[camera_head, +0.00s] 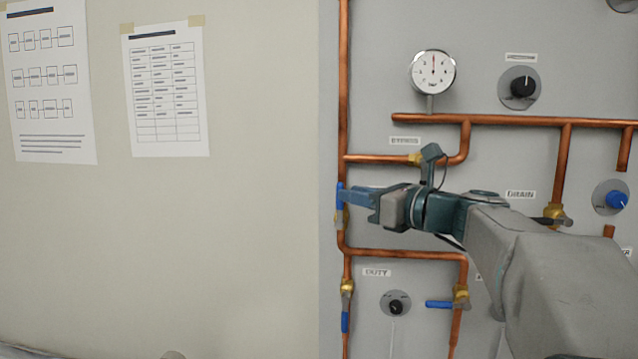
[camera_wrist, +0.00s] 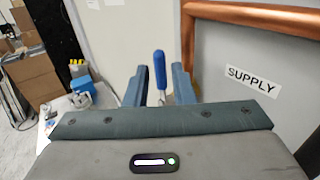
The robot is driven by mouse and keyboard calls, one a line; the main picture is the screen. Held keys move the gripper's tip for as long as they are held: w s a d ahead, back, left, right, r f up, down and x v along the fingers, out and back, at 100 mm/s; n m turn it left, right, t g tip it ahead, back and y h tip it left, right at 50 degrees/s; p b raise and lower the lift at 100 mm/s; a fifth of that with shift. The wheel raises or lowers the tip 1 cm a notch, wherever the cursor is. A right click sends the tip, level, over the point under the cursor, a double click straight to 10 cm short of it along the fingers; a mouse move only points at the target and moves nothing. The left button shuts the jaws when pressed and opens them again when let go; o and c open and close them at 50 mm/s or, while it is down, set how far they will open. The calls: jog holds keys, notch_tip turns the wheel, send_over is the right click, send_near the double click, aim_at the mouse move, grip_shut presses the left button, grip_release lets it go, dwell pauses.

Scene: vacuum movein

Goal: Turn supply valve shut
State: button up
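The supply valve's blue handle (camera_head: 340,196) is on the vertical copper pipe at the panel's left edge. It looks upright, in line with the pipe, with its brass body (camera_head: 342,218) just below. My gripper (camera_head: 345,196) reaches it from the right. In the wrist view the blue handle (camera_wrist: 160,68) stands between the two fingers of my gripper (camera_wrist: 157,88), with gaps visible on both sides. The gripper is open around it. The SUPPLY label (camera_wrist: 252,80) is to the right in the wrist view; my arm hides it in the head view.
A horizontal blue handle (camera_head: 438,304) and a vertical blue handle (camera_head: 345,321) are below. A gauge (camera_head: 432,72), a black knob (camera_head: 519,88) and a blue knob (camera_head: 610,197) are on the panel. Copper pipes (camera_head: 400,160) run close around my gripper. Cardboard boxes (camera_wrist: 35,78) stand behind.

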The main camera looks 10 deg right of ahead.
jog(key=p+x, duration=0.1)
jog(key=x, duration=0.5)
grip_shut()
